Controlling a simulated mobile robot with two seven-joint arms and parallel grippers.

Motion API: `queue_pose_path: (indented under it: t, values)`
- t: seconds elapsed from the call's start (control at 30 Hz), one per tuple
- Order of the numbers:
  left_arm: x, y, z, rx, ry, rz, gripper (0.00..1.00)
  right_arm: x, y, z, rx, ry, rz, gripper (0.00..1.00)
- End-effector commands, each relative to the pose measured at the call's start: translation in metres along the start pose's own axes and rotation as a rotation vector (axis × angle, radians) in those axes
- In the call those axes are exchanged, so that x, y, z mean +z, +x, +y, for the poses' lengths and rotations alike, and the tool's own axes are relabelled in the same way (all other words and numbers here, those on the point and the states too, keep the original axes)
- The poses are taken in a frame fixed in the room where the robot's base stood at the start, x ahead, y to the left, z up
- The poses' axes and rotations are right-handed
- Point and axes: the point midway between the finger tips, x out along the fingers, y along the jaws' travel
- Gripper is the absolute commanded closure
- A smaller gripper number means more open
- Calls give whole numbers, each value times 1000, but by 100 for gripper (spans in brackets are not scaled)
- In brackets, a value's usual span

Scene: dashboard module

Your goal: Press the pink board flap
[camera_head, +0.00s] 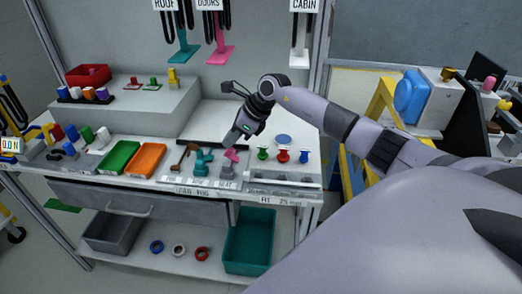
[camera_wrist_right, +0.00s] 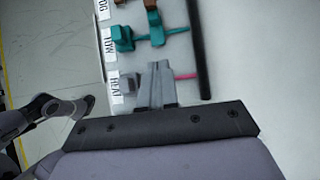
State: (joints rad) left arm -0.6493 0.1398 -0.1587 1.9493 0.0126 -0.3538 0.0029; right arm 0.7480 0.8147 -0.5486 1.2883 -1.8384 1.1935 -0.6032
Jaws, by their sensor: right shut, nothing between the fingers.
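A pink flap (camera_head: 231,156) stands on the board at the front of the workbench, just right of a teal one (camera_head: 203,160). My right gripper (camera_head: 233,138) is shut and empty, pointing down just above the pink flap. In the right wrist view my shut fingers (camera_wrist_right: 160,82) cover most of the pink flap, and only a thin pink strip (camera_wrist_right: 185,76) shows beside them. I cannot tell whether the fingertips touch it. My left gripper is not in view.
Green, red and blue knobs (camera_head: 283,156) stand close on the right of the board. Green (camera_head: 118,158) and orange (camera_head: 146,160) trays lie to the left. A dark bar (camera_wrist_right: 199,50) runs behind the flaps. The bench behind is mostly clear.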

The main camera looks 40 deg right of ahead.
Motion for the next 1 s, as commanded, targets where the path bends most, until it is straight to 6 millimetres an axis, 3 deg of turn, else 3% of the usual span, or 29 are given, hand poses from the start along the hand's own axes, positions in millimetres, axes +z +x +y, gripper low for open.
queue_pose_path:
  t: [0.13, 0.4, 1.0]
  values:
    - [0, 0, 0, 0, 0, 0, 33, 12, 8, 0, -2, -5, 67, 100]
    - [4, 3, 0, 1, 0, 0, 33, 16, 26, 0, -2, -1, 282, 100]
    - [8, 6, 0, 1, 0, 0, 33, 19, 36, 0, 0, -1, 274, 100]
